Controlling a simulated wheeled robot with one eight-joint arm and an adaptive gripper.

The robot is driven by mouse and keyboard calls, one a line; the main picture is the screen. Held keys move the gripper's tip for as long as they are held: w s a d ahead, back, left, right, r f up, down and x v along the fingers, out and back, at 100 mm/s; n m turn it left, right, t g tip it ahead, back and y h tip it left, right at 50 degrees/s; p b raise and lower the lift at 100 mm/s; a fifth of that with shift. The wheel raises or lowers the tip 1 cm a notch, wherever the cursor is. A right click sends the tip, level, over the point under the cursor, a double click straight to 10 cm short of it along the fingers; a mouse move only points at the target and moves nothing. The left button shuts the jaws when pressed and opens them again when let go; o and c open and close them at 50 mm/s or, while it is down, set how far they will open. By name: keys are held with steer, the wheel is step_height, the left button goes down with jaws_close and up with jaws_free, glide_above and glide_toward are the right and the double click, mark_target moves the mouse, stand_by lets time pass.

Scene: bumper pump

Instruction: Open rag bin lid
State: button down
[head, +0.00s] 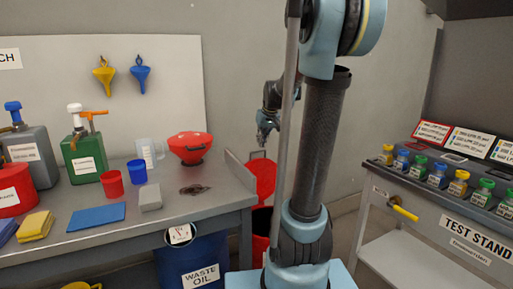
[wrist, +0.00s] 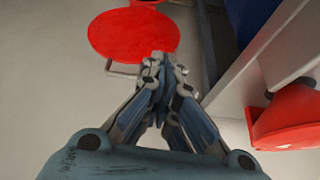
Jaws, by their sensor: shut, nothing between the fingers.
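The rag bin (head: 259,249) is a red bin on the floor beyond the bench's right end, partly hidden behind my arm. Its round red lid (head: 264,180) appears raised and tilted back, with a dark opening below it. In the wrist view the lid (wrist: 133,35) is a full red disc with a thin bar at its near edge. My gripper (head: 265,140) is above the lid's upper edge in the head view. In the wrist view my gripper (wrist: 160,60) is shut and empty, its tips overlapping the lid's edge in the picture; I cannot tell whether they touch.
The grey bench (head: 215,196) stands left of the bin, with a red funnel (head: 189,147) near its right end. A blue waste oil drum (head: 190,262) is under the bench. The test stand (head: 465,225) is at right. Open floor shows beside the lid in the wrist view.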

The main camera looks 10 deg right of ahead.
steer(key=w+d+n+t, duration=0.1)
steer(key=w, duration=2)
steer(key=x, duration=1.1)
steer(key=shift+y, duration=0.3)
steer(key=shift+s+d+f, duration=0.1)
steer(key=shift+s+d, duration=0.1)
steer(key=shift+s, duration=0.5)
steer(key=shift+s+d+f, duration=0.15)
steer(key=shift+s+d, duration=0.05)
steer(key=shift+s, duration=0.55)
steer(key=shift+s+d+f, duration=0.1)
steer(key=shift+s+d, duration=0.1)
steer(key=shift+s, duration=0.5)
steer(key=shift+t, duration=0.3)
